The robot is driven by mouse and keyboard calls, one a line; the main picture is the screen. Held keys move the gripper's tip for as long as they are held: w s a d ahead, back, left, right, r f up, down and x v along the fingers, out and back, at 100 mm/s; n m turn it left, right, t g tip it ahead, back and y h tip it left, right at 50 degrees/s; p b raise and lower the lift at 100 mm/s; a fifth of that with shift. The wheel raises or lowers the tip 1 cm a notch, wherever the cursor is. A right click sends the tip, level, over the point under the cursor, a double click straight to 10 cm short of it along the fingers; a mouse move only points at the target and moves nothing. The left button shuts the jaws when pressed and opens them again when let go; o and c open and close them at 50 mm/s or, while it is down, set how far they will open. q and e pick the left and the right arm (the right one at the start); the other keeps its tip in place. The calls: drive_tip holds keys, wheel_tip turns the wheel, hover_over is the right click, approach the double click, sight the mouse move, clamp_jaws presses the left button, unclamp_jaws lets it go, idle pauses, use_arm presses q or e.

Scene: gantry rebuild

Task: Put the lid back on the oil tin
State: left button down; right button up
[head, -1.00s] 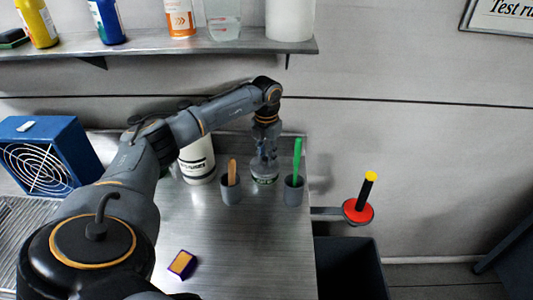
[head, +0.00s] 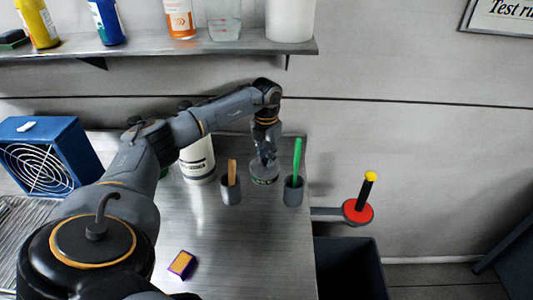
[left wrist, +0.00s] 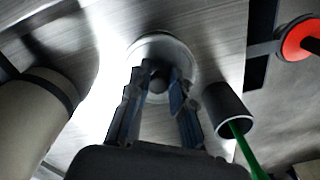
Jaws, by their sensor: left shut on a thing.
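My left gripper (head: 266,160) points down at the back right of the metal bench. In the left wrist view its fingers (left wrist: 159,84) are shut on the dark round knob (left wrist: 158,79) of a pale, round lid (left wrist: 160,46). In the head view a low round tin (head: 265,181) with a greenish band sits right below the gripper. It looks like the oil tin. I cannot tell whether the lid rests on it or is just above, as the fingers and lid hide its top. My right gripper is not in view.
Grey cups stand close on either side, one with a wooden stick (head: 231,191) and one with a green stick (head: 293,191). A white canister (head: 198,163) stands left, partly behind my arm. A small purple-orange box (head: 182,265) lies in front. The bench ends right of the green-stick cup.

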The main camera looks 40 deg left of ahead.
use_arm(q)
drive_tip(key=c, duration=0.6)
unclamp_jaws()
drive_tip(key=shift+c, duration=0.2)
drive_tip(key=shift+r+p, duration=2.65)
drive_tip(key=shift+r, duration=0.9)
clamp_jaws()
drive_tip(key=shift+f, duration=0.25)
